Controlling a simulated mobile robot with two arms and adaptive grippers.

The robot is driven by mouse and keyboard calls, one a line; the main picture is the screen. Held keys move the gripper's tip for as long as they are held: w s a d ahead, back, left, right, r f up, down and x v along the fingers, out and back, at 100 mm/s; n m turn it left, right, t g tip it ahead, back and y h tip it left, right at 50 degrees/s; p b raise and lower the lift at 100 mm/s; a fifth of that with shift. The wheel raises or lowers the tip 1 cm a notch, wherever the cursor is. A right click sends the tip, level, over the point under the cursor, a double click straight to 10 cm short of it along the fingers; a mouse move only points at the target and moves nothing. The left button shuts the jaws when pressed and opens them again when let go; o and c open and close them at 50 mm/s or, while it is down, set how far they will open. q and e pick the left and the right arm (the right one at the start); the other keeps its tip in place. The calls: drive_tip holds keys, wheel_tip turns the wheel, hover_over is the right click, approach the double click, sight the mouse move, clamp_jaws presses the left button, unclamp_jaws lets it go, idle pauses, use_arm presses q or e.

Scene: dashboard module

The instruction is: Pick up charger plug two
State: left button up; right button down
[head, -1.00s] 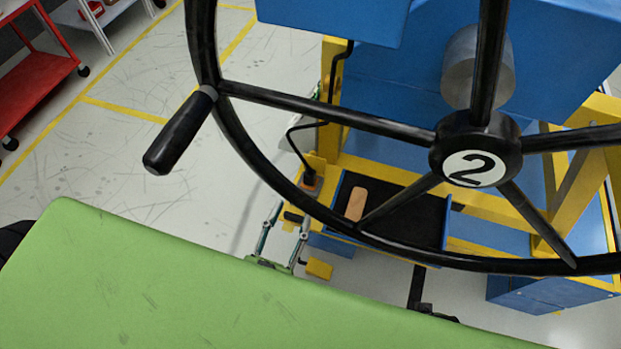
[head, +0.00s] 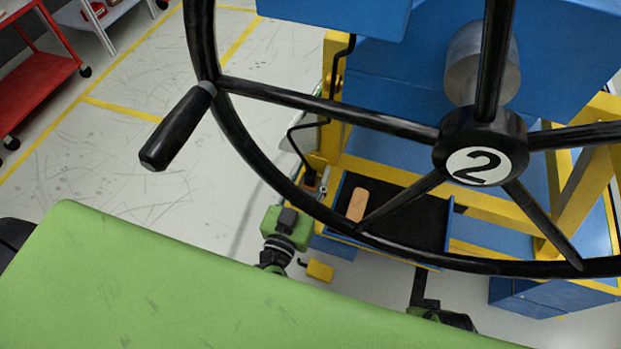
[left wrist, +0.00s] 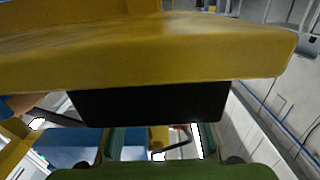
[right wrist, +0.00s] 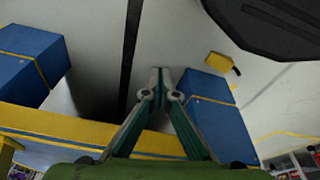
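A dark plug (head: 310,181) on a black cable (head: 291,132) sits on an orange base at the yellow frame's front corner in the head view. No number can be read on it. The green body of my left gripper (head: 288,228) is just in front and below it; the wheel rim partly covers the fingertips. In the left wrist view my left gripper (left wrist: 158,142) has its fingers apart, below a yellow slab (left wrist: 150,50) and a black block (left wrist: 150,103). No plug can be made out between them. My right gripper (right wrist: 160,75) has its fingertips together, empty, in the right wrist view.
A black steering wheel (head: 480,147) marked 2 stands in front of the blue and yellow machine. A black-lined tray (head: 405,215) holds a tan block (head: 357,204). A green panel (head: 150,285) fills the near left. Open floor (head: 200,150) lies left.

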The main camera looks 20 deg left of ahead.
use_arm(q)
clamp_jaws()
drive_tip(key=shift+r, duration=0.1)
